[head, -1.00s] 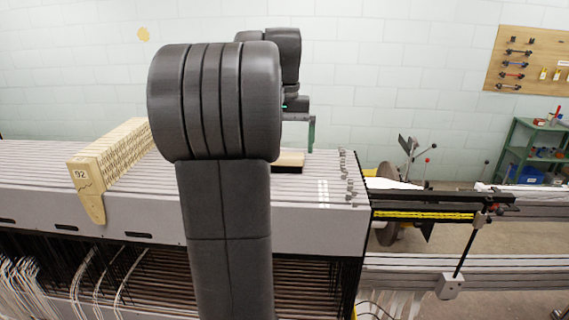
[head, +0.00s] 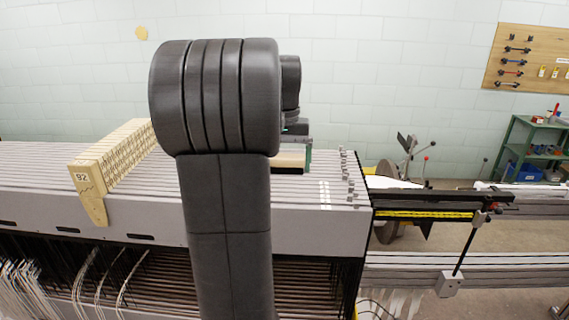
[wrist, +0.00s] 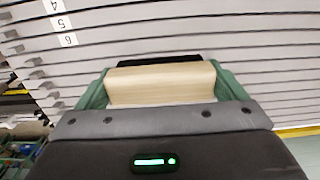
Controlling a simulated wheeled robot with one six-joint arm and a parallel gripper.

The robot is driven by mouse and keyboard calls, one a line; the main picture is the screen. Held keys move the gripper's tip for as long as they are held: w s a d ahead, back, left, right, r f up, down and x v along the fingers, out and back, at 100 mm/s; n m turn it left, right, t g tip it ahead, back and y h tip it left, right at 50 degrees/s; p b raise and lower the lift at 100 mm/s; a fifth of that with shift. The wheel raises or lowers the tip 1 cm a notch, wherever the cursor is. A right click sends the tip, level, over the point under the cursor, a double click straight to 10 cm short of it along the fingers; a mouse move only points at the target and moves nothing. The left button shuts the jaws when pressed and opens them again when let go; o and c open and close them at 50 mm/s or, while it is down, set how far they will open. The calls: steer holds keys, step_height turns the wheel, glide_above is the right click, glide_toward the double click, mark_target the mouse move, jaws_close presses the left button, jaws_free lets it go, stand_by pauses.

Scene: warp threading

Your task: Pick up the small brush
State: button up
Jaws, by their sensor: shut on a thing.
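The small brush (wrist: 160,88) has a pale wooden body and a dark strip along its far edge. It spans the space between the two green fingers of my gripper (wrist: 161,82) in the wrist view, with one finger against each end. In the head view the brush (head: 289,158) sits at the right part of the grey slatted top, partly hidden behind my arm. Only one green finger (head: 308,156) shows there, at the brush's right end. My gripper is shut on the brush. Whether the brush touches the slats cannot be told.
The grey slatted loom top (head: 300,205) runs across the view. A long wooden block marked 92 (head: 88,185) lies across it at the left. Small metal ends (head: 349,180) line its right edge. A green shelf (head: 535,150) stands far right.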

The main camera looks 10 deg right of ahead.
mark_target(285, 156)
steer(key=shift+r, duration=0.15)
step_height(285, 156, up, 10)
steer(key=shift+f+b, duration=0.1)
steer(key=shift+b, duration=0.25)
stand_by(0.3)
steer(key=shift+o, duration=1.3)
steer(key=shift+c, duration=0.8)
